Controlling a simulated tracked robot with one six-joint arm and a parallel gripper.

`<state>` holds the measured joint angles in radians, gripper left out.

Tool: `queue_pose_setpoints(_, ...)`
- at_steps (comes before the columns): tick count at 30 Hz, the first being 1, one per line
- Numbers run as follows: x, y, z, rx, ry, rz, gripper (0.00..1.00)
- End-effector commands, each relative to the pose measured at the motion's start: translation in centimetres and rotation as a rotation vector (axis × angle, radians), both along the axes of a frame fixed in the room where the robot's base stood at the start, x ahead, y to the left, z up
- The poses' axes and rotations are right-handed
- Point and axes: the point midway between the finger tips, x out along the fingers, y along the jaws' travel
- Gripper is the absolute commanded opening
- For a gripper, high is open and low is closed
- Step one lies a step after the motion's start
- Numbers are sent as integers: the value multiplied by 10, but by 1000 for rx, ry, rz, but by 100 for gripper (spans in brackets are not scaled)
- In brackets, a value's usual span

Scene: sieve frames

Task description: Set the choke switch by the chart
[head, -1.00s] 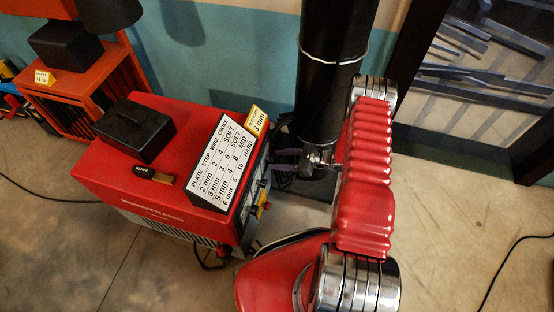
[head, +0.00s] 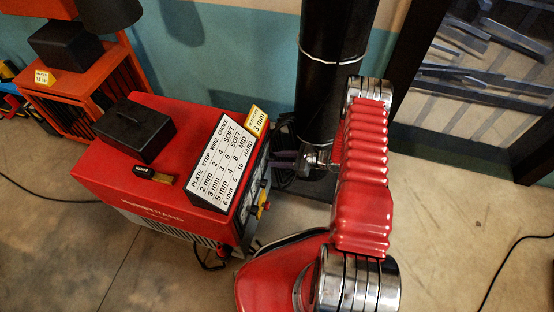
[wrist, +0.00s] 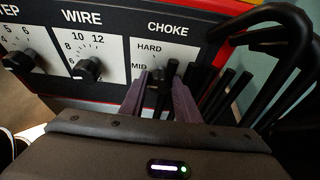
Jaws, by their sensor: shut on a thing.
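The choke switch (wrist: 172,68) is a small black knob on a white panel marked CHOKE, with HARD and MID readable; lower marks are hidden. My gripper (wrist: 160,88) has its purple fingers on either side of the knob, shut on it. Its pointing direction is hidden. In the head view my gripper (head: 284,160) reaches the machine's front from the right. The white chart (head: 221,163) lies on the red machine (head: 130,190) and lists plate, step, wire and choke; its 3 mm row reads SOFT. A yellow tag (head: 257,122) beside it reads 3 mm.
The wire knob (wrist: 88,69) and step knob (wrist: 20,64) sit left of the choke. Several black hooked bars (wrist: 270,45) stand close to the right of the panel. A black cylinder (head: 335,80) rises behind my arm. A black box (head: 135,130) is on the machine.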

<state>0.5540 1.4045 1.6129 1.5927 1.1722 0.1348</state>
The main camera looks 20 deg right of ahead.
Motion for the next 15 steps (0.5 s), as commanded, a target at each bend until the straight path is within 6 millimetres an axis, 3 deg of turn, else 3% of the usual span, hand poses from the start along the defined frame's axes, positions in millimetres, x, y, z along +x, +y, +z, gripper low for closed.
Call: queue_pose_setpoints(15,0,0,0,-37,-51,-1,7)
